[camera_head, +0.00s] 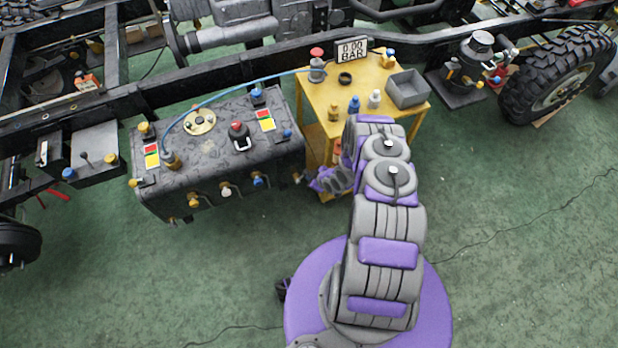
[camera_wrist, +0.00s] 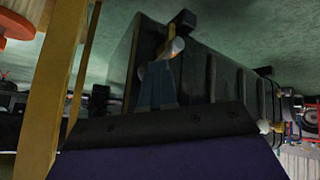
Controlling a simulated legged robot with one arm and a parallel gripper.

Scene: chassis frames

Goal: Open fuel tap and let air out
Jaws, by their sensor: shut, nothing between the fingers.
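The dark fuel tank (camera_head: 215,150) stands left of the yellow table, with a blue hose (camera_head: 235,83) running from it to the table. Along its near lower side are small taps: a yellow one (camera_head: 193,202), a white one (camera_head: 226,191) and a blue one (camera_head: 258,181). I cannot tell which is the fuel tap. My gripper (camera_wrist: 158,75) is shut and empty, low beside the tank's right end. The wrist view shows the tank (camera_wrist: 225,85) beyond it, and a yellow and pale fitting (camera_wrist: 172,47) near the fingertips. Contact with that fitting is unclear.
The yellow table (camera_head: 325,95) carries a display (camera_head: 351,49) reading 0.00 BAR, a grey bin (camera_head: 407,89) and small fittings. A table leg (camera_wrist: 50,85) is close at left in the wrist view. Chassis rails run behind. The green floor at right is mostly clear.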

